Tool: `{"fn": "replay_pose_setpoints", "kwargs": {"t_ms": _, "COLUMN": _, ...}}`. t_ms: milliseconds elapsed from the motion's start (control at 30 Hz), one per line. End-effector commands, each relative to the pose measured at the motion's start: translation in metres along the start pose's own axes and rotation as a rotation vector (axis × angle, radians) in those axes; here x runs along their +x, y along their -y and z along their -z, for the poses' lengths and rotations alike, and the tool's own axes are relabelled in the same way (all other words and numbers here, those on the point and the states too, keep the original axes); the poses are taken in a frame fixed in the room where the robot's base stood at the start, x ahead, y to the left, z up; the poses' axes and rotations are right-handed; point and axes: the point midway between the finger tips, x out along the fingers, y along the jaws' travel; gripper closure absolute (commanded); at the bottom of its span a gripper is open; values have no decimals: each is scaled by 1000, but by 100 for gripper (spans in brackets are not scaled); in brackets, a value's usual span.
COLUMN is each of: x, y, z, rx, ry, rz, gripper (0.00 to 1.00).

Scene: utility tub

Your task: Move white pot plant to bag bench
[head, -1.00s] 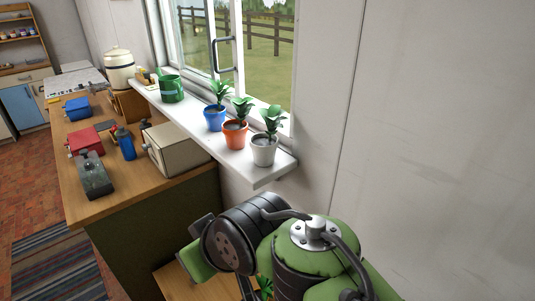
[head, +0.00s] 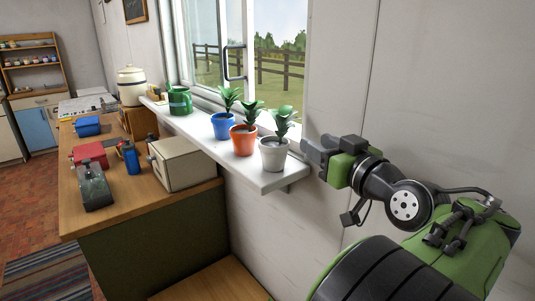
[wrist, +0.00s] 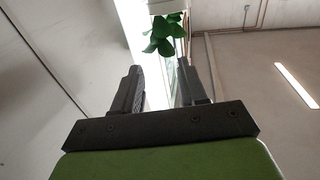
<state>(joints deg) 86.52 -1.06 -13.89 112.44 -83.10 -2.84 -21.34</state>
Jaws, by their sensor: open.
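The white pot plant (head: 273,154) stands upright at the near right end of the white windowsill (head: 240,172). My gripper (head: 308,155) is just right of it at about pot height, its fingers towards the pot and apart from it. In the wrist view my gripper (wrist: 163,82) is open and empty, and green leaves (wrist: 164,34) show beyond the fingertips; the pot is not clear there. A low wooden surface (head: 215,283) lies below the sill; I cannot tell whether it is the bag bench.
An orange pot plant (head: 243,140) stands close left of the white one, then a blue pot plant (head: 223,126) and a green watering can (head: 180,101). A wooden counter (head: 140,196) holds a cream box (head: 182,163) and other items. The wall is close on the right.

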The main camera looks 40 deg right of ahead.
Motion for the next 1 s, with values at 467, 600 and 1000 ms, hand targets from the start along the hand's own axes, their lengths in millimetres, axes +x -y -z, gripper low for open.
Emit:
{"fn": "replay_pose_setpoints", "kwargs": {"t_ms": 467, "x": 60, "y": 3, "z": 9, "rx": 7, "ry": 7, "rz": 4, "gripper": 58}}
{"fn": "replay_pose_setpoints", "kwargs": {"t_ms": 600, "x": 89, "y": 2, "z": 7, "rx": 4, "ry": 7, "rz": 2, "gripper": 58}}
{"fn": "replay_pose_setpoints", "kwargs": {"t_ms": 1000, "x": 138, "y": 4, "z": 8, "rx": 5, "ry": 8, "rz": 2, "gripper": 58}}
